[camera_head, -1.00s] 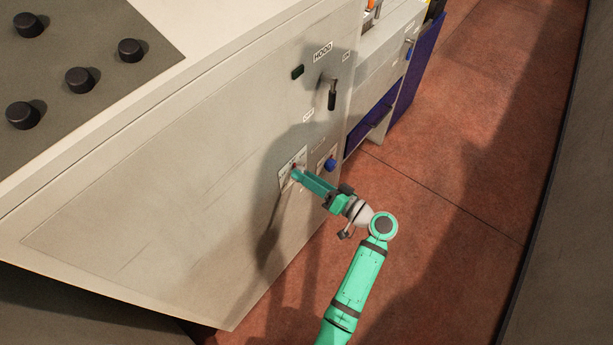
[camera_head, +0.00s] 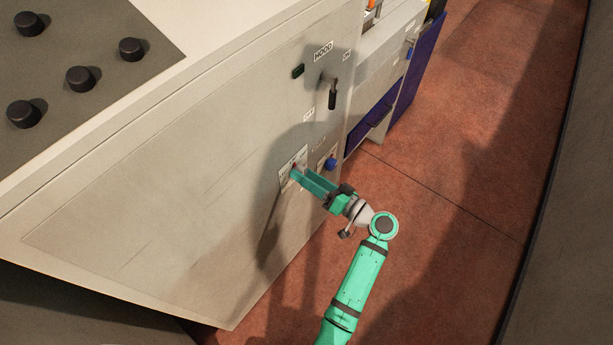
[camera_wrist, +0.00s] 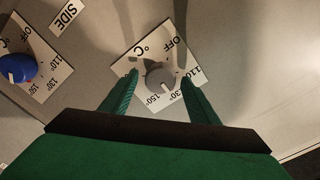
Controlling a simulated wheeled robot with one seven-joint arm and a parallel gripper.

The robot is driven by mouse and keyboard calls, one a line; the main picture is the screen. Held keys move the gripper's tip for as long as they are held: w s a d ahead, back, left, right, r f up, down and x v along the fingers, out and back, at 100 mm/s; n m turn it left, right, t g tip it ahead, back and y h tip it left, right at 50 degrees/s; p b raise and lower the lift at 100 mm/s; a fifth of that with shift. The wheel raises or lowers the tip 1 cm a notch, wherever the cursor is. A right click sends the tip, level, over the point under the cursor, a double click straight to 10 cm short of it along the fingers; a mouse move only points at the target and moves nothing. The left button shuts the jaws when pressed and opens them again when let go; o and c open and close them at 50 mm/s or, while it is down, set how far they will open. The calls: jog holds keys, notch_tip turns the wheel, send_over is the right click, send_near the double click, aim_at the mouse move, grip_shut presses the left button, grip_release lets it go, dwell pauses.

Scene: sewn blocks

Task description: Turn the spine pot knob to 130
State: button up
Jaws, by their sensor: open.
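A grey round knob (camera_wrist: 160,77) sits on a white dial plate (camera_wrist: 128,66) marked OFF, °C, 110, 130 and 150. Its small pale mark appears to point down between 150 and 130. No name label for this knob is readable. My gripper (camera_wrist: 160,82) is open, with one green finger on each side of the knob and visible gaps beside it. In the head view my gripper (camera_head: 296,174) reaches the lower right of the cabinet front and hides most of the knob; part of the plate (camera_head: 286,173) shows.
A blue knob (camera_wrist: 17,68) on a similar plate is nearby, with a SIDE label (camera_wrist: 67,16); it also shows in the head view (camera_head: 330,164). A black lever (camera_head: 332,95) sits above, near the HOOD label (camera_head: 323,51). Red floor is clear at right.

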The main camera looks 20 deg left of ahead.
jog(key=v, duration=1)
jog(key=shift+s+d, duration=0.2)
jog(key=shift+d, duration=0.1)
jog(key=shift+d, duration=0.1)
